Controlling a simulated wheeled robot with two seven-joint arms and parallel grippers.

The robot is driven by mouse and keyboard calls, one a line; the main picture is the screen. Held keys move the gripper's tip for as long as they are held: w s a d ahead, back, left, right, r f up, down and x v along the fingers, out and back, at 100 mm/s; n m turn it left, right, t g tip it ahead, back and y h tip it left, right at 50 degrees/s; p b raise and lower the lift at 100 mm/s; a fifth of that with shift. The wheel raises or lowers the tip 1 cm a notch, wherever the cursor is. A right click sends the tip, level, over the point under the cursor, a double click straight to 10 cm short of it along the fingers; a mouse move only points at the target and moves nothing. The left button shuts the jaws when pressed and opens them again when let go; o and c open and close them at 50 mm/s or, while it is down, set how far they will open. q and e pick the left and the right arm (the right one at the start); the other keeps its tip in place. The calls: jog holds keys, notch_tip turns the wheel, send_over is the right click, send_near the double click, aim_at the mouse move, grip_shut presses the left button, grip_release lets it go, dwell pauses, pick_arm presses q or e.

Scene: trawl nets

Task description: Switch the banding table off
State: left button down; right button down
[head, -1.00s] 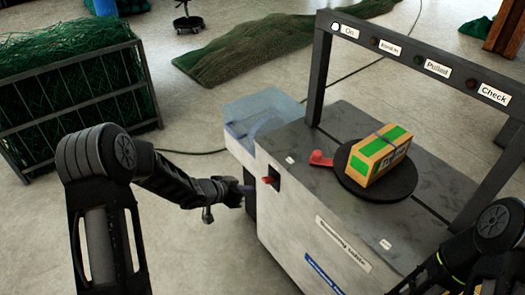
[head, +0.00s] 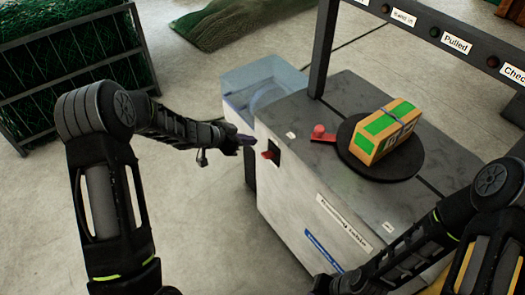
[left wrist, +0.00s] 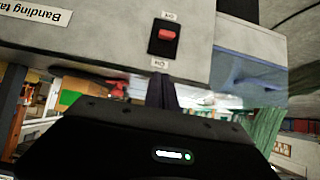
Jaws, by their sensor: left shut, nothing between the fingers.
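The banding table (head: 330,195) is a pale grey cabinet with a dark top. Its red switch (head: 270,154) sits on a black plate on the side facing my left arm. In the left wrist view the red switch (left wrist: 166,34) shows close up and upside down, with small labels at both ends of its plate. My left gripper (head: 246,141) is shut and empty, just left of the switch and seemingly apart from it. Its dark fingers (left wrist: 161,92) point toward the switch plate in the left wrist view. My right gripper (head: 322,284) is at the bottom edge, its fingers unclear.
A cardboard box with green patches (head: 385,130) lies on the round black turntable (head: 405,165), beside a red lever (head: 319,134). A dark frame with labelled lamps (head: 455,42) rises behind. A blue bin (head: 262,85) adjoins the table. A net cage (head: 75,50) stands left; floor between is clear.

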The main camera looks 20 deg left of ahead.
pick_arm(q)
send_over(268, 155)
jog(key=f, duration=0.6)
jog(key=shift+a, duration=0.3)
jog(key=shift+s+a+f+p, duration=0.2)
jog(key=shift+s+f, duration=0.05)
jog(key=shift+f, duration=0.25)
jog(key=shift+s+a+f+p, duration=0.15)
jog(key=shift+s+a+f, duration=0.1)
jog(key=shift+f, duration=0.25)
jog(key=shift+s+f, duration=0.2)
jog(key=shift+f, duration=0.35)
jog(key=shift+a, duration=0.1)
